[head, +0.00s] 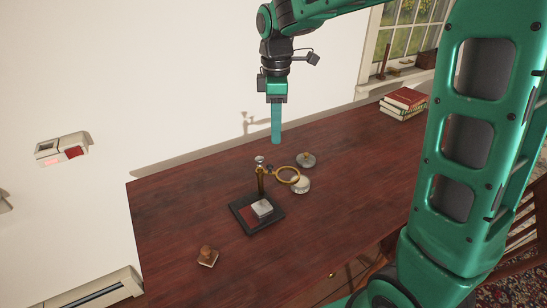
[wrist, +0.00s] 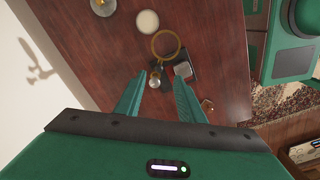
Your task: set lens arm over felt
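The lens arm (head: 272,172) reaches out to the right from the top of a post on a dark stand base (head: 240,221). Its brass ring (head: 304,178) is off the base and partly overlaps a pale round tin in the picture. The ring also shows in the wrist view (wrist: 154,45). The red felt (head: 248,215) lies on the base, with a pale grey block (head: 262,207) beside or on it. My gripper (head: 276,141) hangs pointing down above and behind the stand, apart from it. In the wrist view, its fingers (wrist: 157,88) are spread and empty.
The pale round tin (head: 301,187) and a brass-knobbed disc (head: 306,161) sit right of the stand. A wooden-handled stamp (head: 207,256) lies at the front left. Stacked books (head: 403,104) are at the back right. The right part of the desk (head: 355,170) is clear.

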